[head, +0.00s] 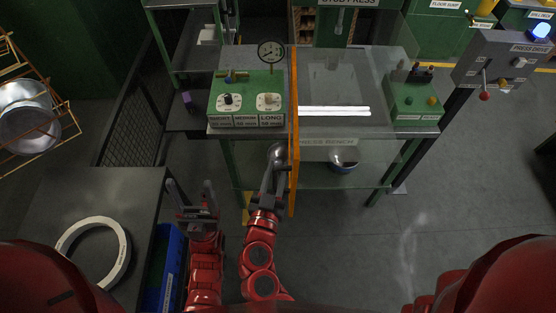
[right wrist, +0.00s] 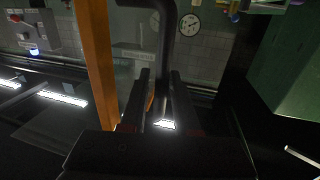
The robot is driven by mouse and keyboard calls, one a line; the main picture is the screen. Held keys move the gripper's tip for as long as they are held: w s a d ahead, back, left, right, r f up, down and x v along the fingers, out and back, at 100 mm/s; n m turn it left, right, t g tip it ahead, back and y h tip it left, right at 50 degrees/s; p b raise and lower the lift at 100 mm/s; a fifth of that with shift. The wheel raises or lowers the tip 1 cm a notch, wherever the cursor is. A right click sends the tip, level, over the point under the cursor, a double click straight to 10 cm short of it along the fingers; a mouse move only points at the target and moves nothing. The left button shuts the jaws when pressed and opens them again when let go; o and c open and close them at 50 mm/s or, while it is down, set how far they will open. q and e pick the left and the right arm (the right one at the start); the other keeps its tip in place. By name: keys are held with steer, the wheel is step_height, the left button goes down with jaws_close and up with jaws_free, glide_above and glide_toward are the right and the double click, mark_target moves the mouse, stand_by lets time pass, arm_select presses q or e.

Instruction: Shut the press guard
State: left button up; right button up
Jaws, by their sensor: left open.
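The press guard (head: 294,150) has an orange frame and stands nearly edge-on to me, jutting forward from the front of the press bench (head: 318,124). Its orange post (right wrist: 98,65) shows at the left in the right wrist view. A dark bar handle (right wrist: 166,50) runs down beside that post. My right gripper (head: 275,158) is at the left side of the guard. In the right wrist view, its fingers (right wrist: 160,95) are close together with the handle between them. My left gripper (head: 189,200) is open and empty, over the gap right of the left table.
A green timer box (head: 247,92) with dials and a gauge is left of the guard. A green control box (head: 413,99) stands at the bench's right. A metal bowl (head: 343,160) is on the lower shelf. A white ring (head: 93,219) lies on the left table. Floor at right is clear.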

steer(key=shift+x, duration=0.85)
jaws_close()
stand_by(0.9)
